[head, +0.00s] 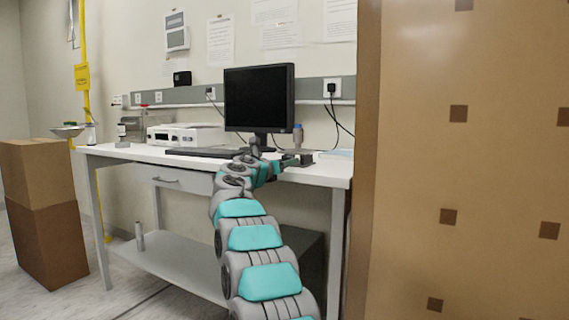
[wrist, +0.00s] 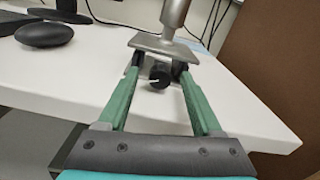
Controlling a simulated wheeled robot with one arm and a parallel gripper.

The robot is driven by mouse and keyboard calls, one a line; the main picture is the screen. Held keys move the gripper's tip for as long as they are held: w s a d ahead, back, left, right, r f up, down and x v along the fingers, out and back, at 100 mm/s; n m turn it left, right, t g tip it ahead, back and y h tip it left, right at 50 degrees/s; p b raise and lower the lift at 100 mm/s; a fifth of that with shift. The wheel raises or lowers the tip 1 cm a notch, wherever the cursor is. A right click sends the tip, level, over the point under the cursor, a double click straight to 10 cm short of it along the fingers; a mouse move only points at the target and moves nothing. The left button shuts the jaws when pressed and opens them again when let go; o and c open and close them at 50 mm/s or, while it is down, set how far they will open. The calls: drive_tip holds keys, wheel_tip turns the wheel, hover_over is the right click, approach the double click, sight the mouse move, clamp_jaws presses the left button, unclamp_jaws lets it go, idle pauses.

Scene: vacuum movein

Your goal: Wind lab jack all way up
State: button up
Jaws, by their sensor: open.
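The lab jack (wrist: 155,44) stands near the front edge of the white bench in the wrist view, with a grey metal top plate. Its dark round knob (wrist: 160,77) faces me. A grey metal cylinder (wrist: 174,14) stands on the plate. The jack also shows small in the head view (head: 305,157), partly hidden by my gripper. My gripper (wrist: 159,70) is open, its two green fingers reaching to either side of the knob. I cannot tell whether the fingertips touch it. The jack's lower part is mostly hidden behind the fingers and knob.
The white bench (head: 325,172) holds a monitor (head: 259,98), a keyboard (head: 195,152) and a white instrument (head: 186,134). A black mouse (wrist: 44,34) lies left of the jack. A tall brown panel (head: 465,180) stands close on the right; stacked boxes (head: 45,243) stand at left.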

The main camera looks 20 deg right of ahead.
drive_tip(key=shift+c, duration=0.2)
clamp_jaws()
idle(0.3)
